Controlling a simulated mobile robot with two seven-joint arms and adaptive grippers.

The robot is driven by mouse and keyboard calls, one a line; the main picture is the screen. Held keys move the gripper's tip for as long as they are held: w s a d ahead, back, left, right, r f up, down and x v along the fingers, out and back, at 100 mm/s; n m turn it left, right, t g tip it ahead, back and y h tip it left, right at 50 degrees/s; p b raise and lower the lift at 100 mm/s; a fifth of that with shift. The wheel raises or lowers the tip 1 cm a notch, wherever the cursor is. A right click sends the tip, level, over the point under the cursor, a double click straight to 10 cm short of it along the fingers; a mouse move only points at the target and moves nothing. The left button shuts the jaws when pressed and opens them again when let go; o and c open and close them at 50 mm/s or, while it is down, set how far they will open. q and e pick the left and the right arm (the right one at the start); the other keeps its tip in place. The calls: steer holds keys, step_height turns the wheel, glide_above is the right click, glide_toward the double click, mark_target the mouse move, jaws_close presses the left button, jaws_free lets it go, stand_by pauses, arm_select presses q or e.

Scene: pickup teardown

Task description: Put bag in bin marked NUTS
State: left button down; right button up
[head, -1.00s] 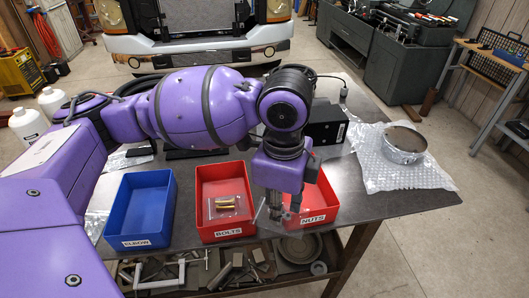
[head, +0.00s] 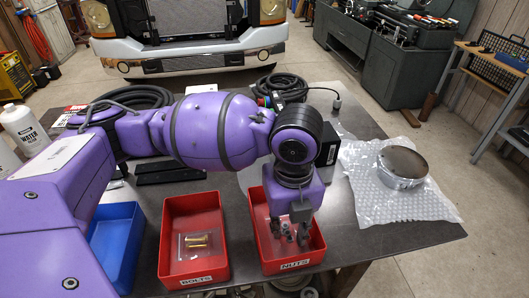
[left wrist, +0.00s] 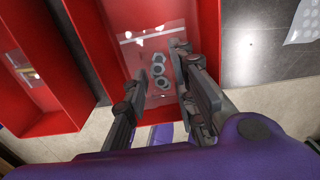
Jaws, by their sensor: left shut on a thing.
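The NUTS bin (head: 272,268) is a red open tray with a white label at the front of the table; its red wall also shows in the left wrist view (left wrist: 205,30). My left gripper (head: 289,234) points down into this bin. It is shut on a clear bag (left wrist: 158,68) with several grey nuts inside. In the left wrist view the nuts lie between the two fingers (left wrist: 160,92), over the bin floor. I cannot tell whether the bag touches the floor. My right gripper is not in view.
The red BOLTS bin (head: 168,262), holding a bag of brass bolts (head: 197,241), stands left of the NUTS bin. A blue bin (head: 112,240) is farther left, partly behind my arm. A round metal part (head: 402,167) sits on bubble wrap at right. A black cable coil (head: 282,86) lies behind.

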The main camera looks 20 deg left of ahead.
mark_target(287, 227)
arm_select(q)
step_height(287, 227, down, 3)
steer(key=shift+f, duration=0.3)
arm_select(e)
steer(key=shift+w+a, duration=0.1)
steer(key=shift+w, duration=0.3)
arm_select(q)
steer(key=c, duration=1.5)
jaws_free()
steer(key=shift+f, duration=0.15)
steer(key=shift+o, duration=0.2)
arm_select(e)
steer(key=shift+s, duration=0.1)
